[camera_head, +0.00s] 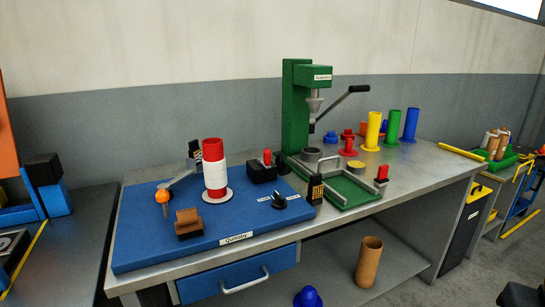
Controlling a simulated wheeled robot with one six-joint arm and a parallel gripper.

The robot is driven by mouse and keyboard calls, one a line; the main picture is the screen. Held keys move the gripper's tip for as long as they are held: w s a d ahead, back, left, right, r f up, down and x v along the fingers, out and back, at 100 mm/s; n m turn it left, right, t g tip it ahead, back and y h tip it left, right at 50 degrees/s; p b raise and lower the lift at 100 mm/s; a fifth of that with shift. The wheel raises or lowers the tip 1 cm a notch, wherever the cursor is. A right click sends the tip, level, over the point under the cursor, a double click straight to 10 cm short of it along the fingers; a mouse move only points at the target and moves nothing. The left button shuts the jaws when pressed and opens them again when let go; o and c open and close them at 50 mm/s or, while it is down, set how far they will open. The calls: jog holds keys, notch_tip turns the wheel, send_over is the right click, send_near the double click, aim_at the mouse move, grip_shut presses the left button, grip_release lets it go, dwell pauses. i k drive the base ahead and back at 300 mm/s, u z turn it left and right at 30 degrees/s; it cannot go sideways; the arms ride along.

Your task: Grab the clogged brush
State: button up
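No object is clearly recognisable as the clogged brush. A small brown block with a dark lower part (188,222) sits at the front left of the blue board (150,255) and looks brush-like. A black upright piece with yellowish marks (316,188) stands at the board's right edge, beside the green tray. A similar dark piece (194,150) stands behind the red and white bobbin, partly hidden. I cannot tell which of these is clogged. My gripper is not in view.
The red and white bobbin (214,175) stands upright on the board. A green press (296,110) with a lever rises behind the green tray (349,194). Yellow, green and blue bobbins stand at the back right. A brown tube (369,262) stands on the lower shelf.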

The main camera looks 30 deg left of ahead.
aim_at(195, 152)
jog(key=u, duration=0.95)
jog(key=i, duration=0.85)
jog(key=u, duration=0.8)
